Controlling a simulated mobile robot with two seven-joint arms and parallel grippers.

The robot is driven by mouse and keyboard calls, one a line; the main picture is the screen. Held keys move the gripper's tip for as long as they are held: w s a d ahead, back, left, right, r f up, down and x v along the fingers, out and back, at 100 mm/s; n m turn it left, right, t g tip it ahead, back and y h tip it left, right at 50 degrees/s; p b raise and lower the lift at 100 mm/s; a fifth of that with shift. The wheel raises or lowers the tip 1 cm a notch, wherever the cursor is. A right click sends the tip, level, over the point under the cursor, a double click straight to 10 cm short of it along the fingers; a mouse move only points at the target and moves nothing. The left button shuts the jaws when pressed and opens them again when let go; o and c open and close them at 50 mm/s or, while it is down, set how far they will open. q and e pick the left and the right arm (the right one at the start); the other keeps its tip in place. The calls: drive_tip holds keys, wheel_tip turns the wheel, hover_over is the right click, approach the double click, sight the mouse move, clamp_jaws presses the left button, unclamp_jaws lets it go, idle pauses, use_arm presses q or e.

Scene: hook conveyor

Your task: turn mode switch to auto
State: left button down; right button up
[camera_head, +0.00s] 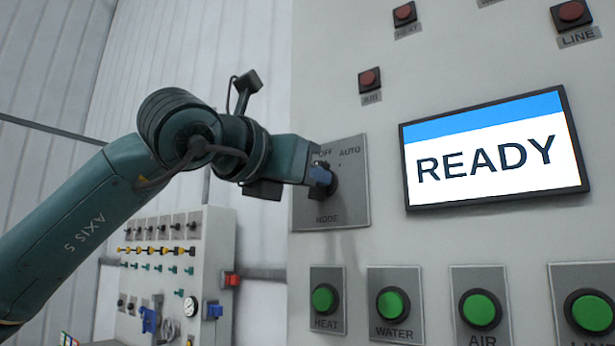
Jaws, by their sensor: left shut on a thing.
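The mode switch (333,183) is a dark rotary knob on a grey plate labelled OFF, AUTO and MODE, on the light panel. My left gripper (322,180) reaches in from the left and is shut on the knob. Its fingers and wrist cover most of the knob, so I cannot tell which way the knob points. The AUTO label (349,151) shows at the upper right of the plate. My right gripper is not in view.
A screen (495,147) right of the switch reads READY. Green buttons, including HEAT (325,299) and WATER (393,303), sit below it, and red lamps (370,79) above. A smaller panel (218,245) with valves and a gauge stands at the lower left.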

use_arm(q)
drive_tip(key=shift+m, duration=3.2)
drive_tip(key=shift+d, duration=0.1)
drive_tip(key=c, duration=1.4)
unclamp_jaws()
drive_tip(key=shift+s, duration=0.1)
